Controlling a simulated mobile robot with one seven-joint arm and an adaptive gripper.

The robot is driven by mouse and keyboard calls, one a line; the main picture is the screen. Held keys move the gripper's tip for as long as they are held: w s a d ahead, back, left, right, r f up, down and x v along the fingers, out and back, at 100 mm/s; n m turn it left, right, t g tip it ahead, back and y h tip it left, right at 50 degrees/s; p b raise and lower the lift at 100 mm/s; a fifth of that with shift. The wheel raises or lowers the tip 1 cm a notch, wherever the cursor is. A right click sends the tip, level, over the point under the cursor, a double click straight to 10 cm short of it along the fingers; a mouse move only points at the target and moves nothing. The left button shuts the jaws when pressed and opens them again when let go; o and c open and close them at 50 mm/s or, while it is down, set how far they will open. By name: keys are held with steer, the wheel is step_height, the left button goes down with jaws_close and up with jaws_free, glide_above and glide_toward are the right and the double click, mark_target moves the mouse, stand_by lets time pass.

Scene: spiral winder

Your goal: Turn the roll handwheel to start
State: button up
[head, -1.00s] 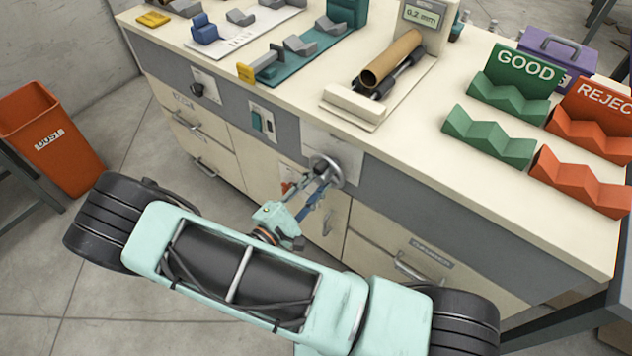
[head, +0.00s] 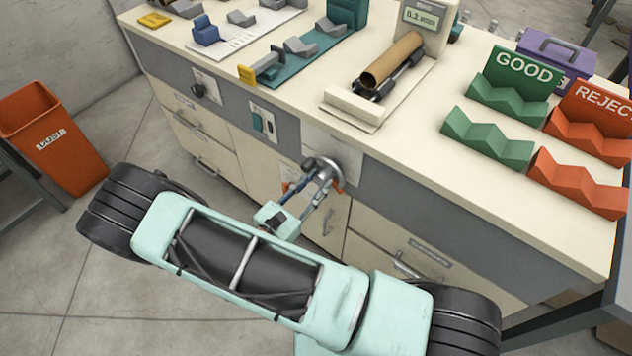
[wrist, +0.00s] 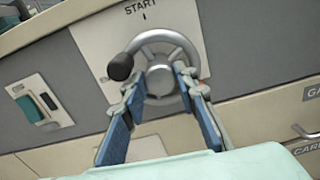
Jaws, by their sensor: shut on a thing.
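The roll handwheel (head: 326,170) is a grey metal wheel on the cabinet's front, below the worktop edge. In the wrist view the handwheel (wrist: 183,47) has a round hub and a dark crank knob (wrist: 121,66) at its left side. A plate above it reads START (wrist: 141,7) with a short mark. My gripper (wrist: 160,84) is shut on the handwheel, one blue-padded finger on each side of the hub. The fingers cover the lower part of the rim. My gripper also shows at the wheel in the head view (head: 314,186).
A teal switch (wrist: 30,107) and a dark knob (head: 198,90) sit on the panel left of the wheel. A brown tube (head: 392,60) lies on the winder above, by a small display (head: 424,17). Drawers with handles are below. An orange bin (head: 50,140) stands at left.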

steer(key=n, duration=0.6)
steer(key=shift+n+p, duration=0.3)
steer(key=shift+p, duration=0.05)
steer(key=n, duration=0.6)
steer(key=shift+p, duration=0.3)
steer(key=n, duration=0.6)
steer(key=shift+f+n, duration=0.1)
steer(key=shift+n, duration=0.2)
steer(key=n+p, duration=0.1)
steer(key=n, duration=0.5)
steer(key=shift+n, duration=0.4)
steer(key=o, duration=1.2)
steer(key=shift+c, duration=0.2)
steer(key=v, duration=1.2)
